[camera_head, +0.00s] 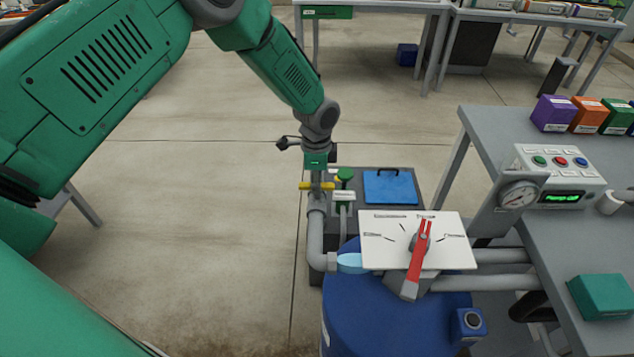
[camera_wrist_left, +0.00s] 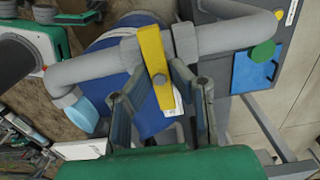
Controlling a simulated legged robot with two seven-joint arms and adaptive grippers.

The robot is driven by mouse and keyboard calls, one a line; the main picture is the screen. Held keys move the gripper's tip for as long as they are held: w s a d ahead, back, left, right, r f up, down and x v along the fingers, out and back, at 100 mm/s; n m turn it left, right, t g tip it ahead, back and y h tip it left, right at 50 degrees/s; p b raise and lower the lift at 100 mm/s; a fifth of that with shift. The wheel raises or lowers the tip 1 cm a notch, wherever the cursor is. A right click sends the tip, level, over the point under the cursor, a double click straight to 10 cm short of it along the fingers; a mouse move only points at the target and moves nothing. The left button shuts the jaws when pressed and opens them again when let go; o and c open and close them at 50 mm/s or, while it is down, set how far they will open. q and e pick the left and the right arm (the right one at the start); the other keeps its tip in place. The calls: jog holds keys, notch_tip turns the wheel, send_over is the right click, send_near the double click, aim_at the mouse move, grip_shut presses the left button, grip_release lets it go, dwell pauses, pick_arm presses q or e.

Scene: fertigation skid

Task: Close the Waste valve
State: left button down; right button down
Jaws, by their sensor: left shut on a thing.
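A yellow valve handle (camera_head: 305,186) sits on the grey pipe behind the white dial panel. In the left wrist view the yellow handle (camera_wrist_left: 152,58) lies crosswise to the pipe. My left gripper (camera_head: 318,180) reaches down to it from above, its fingers small and partly hidden in the head view. In the left wrist view its fingers (camera_wrist_left: 160,78) stand on both sides of the handle and are shut on it. A white label by the valve (camera_head: 343,196) is too small to read. My right gripper is not in view.
A green round handle (camera_head: 345,174) is close on the right. A white dial panel (camera_head: 385,250) with a red lever (camera_head: 418,255) stands in front over a blue drum (camera_head: 385,320). Open floor lies left.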

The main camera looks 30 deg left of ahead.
pick_arm(q)
jog(key=shift+w+r, duration=0.15)
jog(key=shift+w, duration=0.15)
jog(key=c, duration=1.6)
grip_release()
jog(key=shift+o, duration=0.6)
jog(key=shift+s, duration=0.1)
jog(key=shift+r, duration=0.15)
notch_tip(320, 180, up, 11)
jog(key=shift+r, duration=0.15)
